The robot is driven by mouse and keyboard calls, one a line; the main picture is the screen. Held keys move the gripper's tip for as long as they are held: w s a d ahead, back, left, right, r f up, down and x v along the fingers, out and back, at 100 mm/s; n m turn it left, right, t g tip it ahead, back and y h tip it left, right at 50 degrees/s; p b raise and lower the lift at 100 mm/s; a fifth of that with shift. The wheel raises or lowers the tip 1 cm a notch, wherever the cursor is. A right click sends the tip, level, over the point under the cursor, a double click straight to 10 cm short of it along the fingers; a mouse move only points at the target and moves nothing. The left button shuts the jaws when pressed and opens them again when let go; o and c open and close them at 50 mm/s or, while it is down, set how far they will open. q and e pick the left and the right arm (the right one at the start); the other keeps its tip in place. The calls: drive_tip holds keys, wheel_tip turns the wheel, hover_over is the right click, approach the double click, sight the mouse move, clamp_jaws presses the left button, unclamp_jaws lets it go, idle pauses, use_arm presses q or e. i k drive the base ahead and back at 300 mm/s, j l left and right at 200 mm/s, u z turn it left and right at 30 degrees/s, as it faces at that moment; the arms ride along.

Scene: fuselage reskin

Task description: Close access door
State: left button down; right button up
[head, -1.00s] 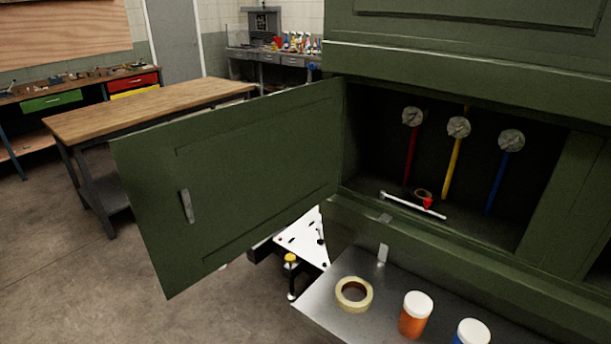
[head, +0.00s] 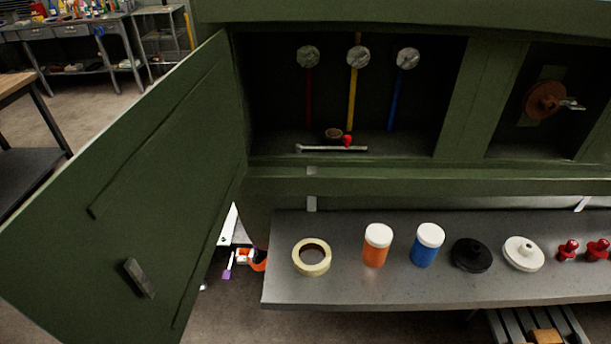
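The access door (head: 150,180) is a green panel hinged at the left side of the fuselage opening. It stands wide open, swung out to the left and toward me. A grey handle (head: 139,278) sits near its lower free edge. The open compartment (head: 270,95) shows red, yellow and blue rods with round grey discs on top. Neither of my grippers shows in the head view.
A grey shelf (head: 340,293) below the opening holds a tape roll (head: 312,257), an orange jar (head: 377,246), a blue jar (head: 427,246), black and white discs and red pieces. A workbench (head: 75,35) stands at the back left.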

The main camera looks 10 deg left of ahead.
sight(158, 186)
drive_tip(key=k+j, duration=0.1)
drive_tip(key=j, duration=0.5)
drive_tip(key=j+z, duration=0.1)
drive_tip(key=j, duration=0.55)
drive_tip(key=k, duration=0.05)
